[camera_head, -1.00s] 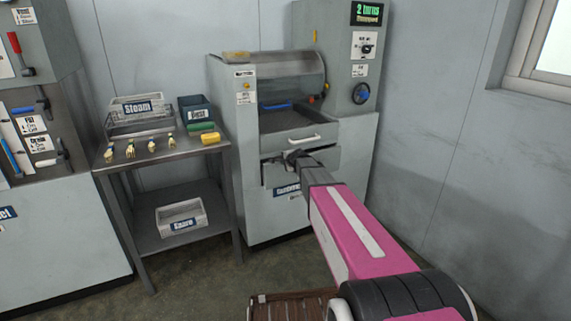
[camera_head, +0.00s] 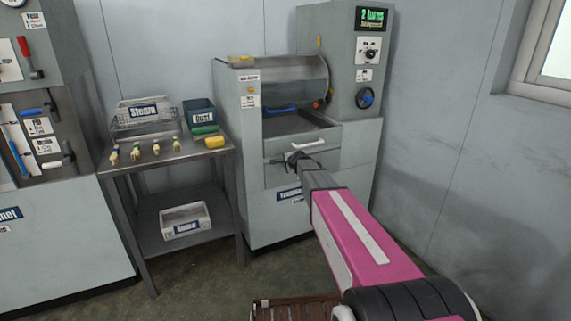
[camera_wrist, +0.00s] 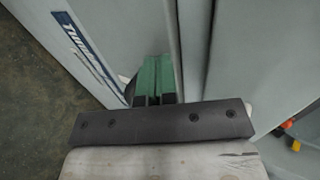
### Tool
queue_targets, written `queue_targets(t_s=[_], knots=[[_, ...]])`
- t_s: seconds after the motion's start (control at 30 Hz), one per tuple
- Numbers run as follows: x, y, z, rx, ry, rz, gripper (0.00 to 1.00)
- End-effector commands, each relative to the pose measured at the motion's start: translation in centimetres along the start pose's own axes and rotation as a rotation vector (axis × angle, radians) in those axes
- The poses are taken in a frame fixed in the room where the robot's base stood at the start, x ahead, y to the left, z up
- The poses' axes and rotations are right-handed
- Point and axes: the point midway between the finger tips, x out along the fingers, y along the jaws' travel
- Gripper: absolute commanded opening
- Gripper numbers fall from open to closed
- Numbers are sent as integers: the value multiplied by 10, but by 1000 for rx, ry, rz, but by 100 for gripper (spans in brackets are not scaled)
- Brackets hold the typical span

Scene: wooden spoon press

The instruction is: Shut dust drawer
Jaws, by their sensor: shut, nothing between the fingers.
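The grey machine (camera_head: 262,215) stands against the back wall, with a "Tumbler"-like label low on its front. A drawer front with a white bar handle (camera_head: 308,145) is on its upper front, under the clear drum cover. I cannot tell for certain whether this is the dust drawer, nor whether it sits flush. My gripper (camera_head: 292,161) is shut and empty, close against the machine front just below that handle. In the wrist view its green fingertips (camera_wrist: 150,78) are together by the grey panel, beside the blue label (camera_wrist: 75,35). Contact is unclear; my arm hides part of the front.
A metal table (camera_head: 180,153) left of the machine holds a "Steam" basket (camera_head: 142,112), a dark blue "Dust" bin (camera_head: 199,112), a yellow block (camera_head: 214,141) and several small pieces. A white crate (camera_head: 185,220) is on its lower shelf. Floor right of the machine is open.

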Motion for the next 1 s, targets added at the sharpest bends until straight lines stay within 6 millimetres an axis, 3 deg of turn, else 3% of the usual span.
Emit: queue_targets(t_s=[0.1,0.4,0.67,0.77,0.87,1.0], knots=[[-20,10,4,0,0,1,0],[-86,9,3,0,1,0,0],[-118,13,6,-18,-5,13,0],[-130,36,16,-100,-30,73,0],[-151,79,34,-261,-87,189,0],[-196,155,59,-548,-213,406,0]])
